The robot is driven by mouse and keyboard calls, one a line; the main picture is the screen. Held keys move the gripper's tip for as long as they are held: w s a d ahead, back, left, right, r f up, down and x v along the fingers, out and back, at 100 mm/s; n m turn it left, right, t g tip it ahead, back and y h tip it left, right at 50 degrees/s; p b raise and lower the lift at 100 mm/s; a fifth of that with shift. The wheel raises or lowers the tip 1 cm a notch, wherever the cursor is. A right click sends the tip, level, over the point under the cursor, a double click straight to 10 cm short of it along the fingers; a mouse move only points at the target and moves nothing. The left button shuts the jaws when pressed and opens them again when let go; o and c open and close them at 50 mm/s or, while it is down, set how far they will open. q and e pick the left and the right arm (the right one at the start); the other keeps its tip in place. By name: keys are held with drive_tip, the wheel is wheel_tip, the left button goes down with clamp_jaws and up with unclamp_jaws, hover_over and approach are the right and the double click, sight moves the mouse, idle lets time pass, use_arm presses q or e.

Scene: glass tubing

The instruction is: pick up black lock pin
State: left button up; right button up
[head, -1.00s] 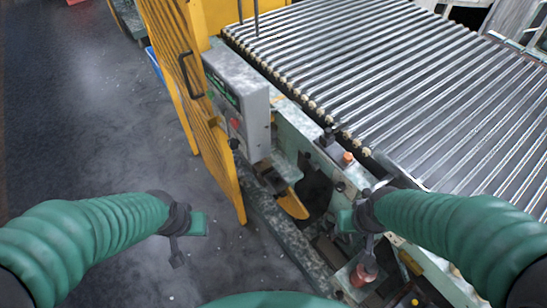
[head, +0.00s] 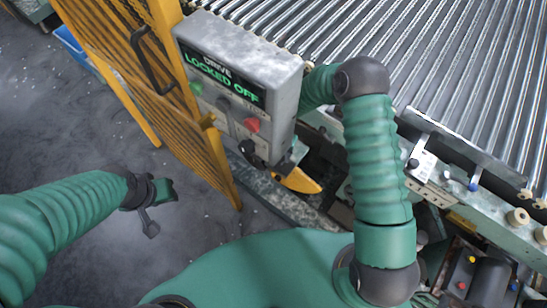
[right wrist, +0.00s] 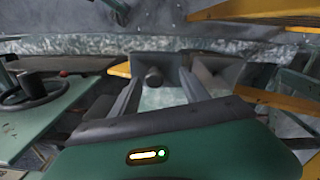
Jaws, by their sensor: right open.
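In the right wrist view, a short dark cylinder (right wrist: 153,76), which looks like the black lock pin, shows end-on between the two grey fingers of my right gripper (right wrist: 158,88). The fingers are apart; I cannot tell whether they touch it. In the head view, my right arm bends down behind the grey control box (head: 235,75), which hides the right gripper. A dark knob-like part (head: 250,153) shows at the box's lower edge; I cannot tell if it is the same pin. My left gripper (head: 160,205) hangs over the floor at left, its finger gap unclear.
The box display reads "DRIVE LOCKED OFF", with a red button (head: 251,124) below. A yellow mesh gate (head: 150,85) stands left of it. A roller conveyor (head: 450,70) fills the upper right. A yellow part (head: 298,181) lies below the box.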

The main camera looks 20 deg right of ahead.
sight(283, 159)
drive_tip(key=f, duration=0.1)
drive_tip(key=d+f, duration=0.1)
drive_tip(key=f, duration=0.2)
drive_tip(key=shift+s+d+f, duration=0.2)
drive_tip(key=shift+d+f, duration=0.05)
drive_tip(key=shift+d, duration=0.1)
drive_tip(key=shift+w+d+f, duration=0.1)
drive_tip(key=shift+d+f, duration=0.1)
drive_tip(key=shift+a, duration=0.25)
drive_tip(key=shift+a+r, duration=0.1)
drive_tip(key=shift+a, duration=0.15)
drive_tip(key=shift+c, duration=1.3)
drive_tip(key=shift+a, duration=0.2)
drive_tip(key=c, duration=0.5)
drive_tip(key=shift+d, duration=0.25)
clamp_jaws()
use_arm(q)
drive_tip(key=shift+s+d+r, duration=0.15)
drive_tip(key=shift+d+r, duration=0.05)
drive_tip(key=shift+d, duration=0.3)
drive_tip(key=shift+s+d+r, duration=0.1)
drive_tip(key=shift+d+r, duration=0.1)
drive_tip(key=shift+d, duration=0.25)
use_arm(e)
drive_tip(key=shift+d, duration=0.2)
